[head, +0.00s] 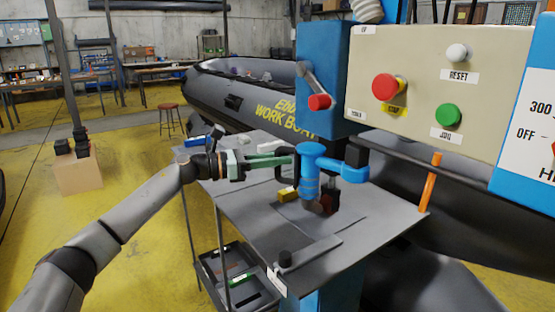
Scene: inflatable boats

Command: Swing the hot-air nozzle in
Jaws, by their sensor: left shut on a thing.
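The hot-air nozzle (312,158) is a blue upright body with a dark lower end, over the grey worktable. The fingertips are partly hidden against the dark handle. My right gripper is not in view.
A control panel (430,85) with red, green and white buttons is at upper right. An orange lever (430,182) stands at the table's right edge. A black inflatable boat (230,95) lies behind.

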